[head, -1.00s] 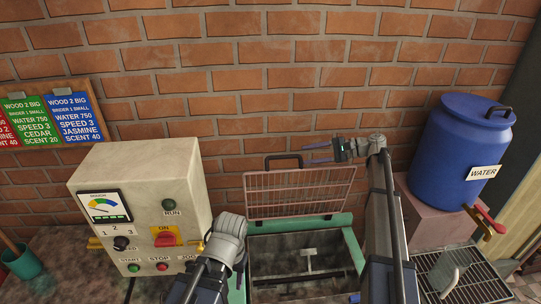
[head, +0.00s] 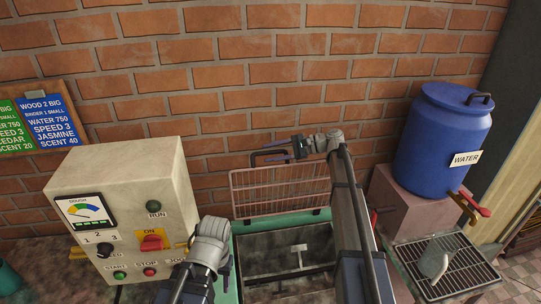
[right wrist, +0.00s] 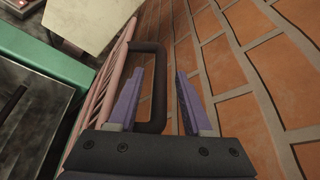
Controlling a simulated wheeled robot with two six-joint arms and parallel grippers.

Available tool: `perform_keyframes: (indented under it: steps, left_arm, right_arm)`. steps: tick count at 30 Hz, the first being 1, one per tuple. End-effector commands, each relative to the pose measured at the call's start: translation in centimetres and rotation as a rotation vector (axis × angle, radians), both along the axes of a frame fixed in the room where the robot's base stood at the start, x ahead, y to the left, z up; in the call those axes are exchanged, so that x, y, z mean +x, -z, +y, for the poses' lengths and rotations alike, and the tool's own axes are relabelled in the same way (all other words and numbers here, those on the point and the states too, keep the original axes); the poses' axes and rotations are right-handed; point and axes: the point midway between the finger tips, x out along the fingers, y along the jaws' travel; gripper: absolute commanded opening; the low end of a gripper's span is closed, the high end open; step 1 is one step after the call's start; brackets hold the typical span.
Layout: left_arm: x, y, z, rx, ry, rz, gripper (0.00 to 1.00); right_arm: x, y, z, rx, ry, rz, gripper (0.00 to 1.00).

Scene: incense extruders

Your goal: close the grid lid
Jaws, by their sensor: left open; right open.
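The grid lid (head: 281,188) is a pinkish wire grid standing raised at the back of the green-rimmed trough (head: 236,262), near the brick wall. Its black handle (head: 254,160) is at its top edge. My right gripper (head: 268,154) is open at the handle in the head view. In the right wrist view the handle (right wrist: 160,85) shows with one bar between the open purple fingers (right wrist: 157,100); I cannot tell whether they touch it. My left gripper (head: 229,270) is low by the trough's left side, apart from the lid, its fingers partly hidden.
A control box (head: 125,205) with knobs and buttons stands left of the trough. A blue water barrel (head: 437,140) sits on a block (head: 400,205) at the right, above a drain grate (head: 462,280) with a scoop-like vessel (head: 433,262). The brick wall (head: 290,75) is close behind the lid.

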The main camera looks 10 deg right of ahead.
Motion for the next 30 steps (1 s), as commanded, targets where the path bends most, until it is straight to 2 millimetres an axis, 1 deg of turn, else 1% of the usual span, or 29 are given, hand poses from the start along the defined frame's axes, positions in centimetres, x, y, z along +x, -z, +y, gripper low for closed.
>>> perform_keyframes:
  steps: [3, 10, 23, 24, 30]
  left_arm:
    - [0.0, 0.11, 0.0, 0.0, 0.0, 0.0, 0.5]
    - [-0.01, 0.08, 0.0, 0.0, 0.0, 0.0, 0.5]
    - [0.0, 0.08, 0.0, 0.0, 0.0, 0.0, 0.5]
    - [0.0, 0.08, 0.0, 0.0, 0.0, 0.0, 0.5]
    - [0.0, 0.08, 0.0, 0.0, 0.0, 0.0, 0.5]
  right_arm:
    - [0.1, 0.11, 0.36, 0.0, 0.0, 0.0, 0.5]
    - [0.12, 0.08, 0.36, -0.001, 0.001, 0.0, 0.5]
    - [0.11, 0.09, 0.32, -0.001, 0.001, 0.0, 0.01]
    - [0.11, 0.09, 0.32, -0.001, 0.001, 0.0, 0.0]
    - [0.11, 0.09, 0.32, -0.001, 0.001, 0.0, 0.0]
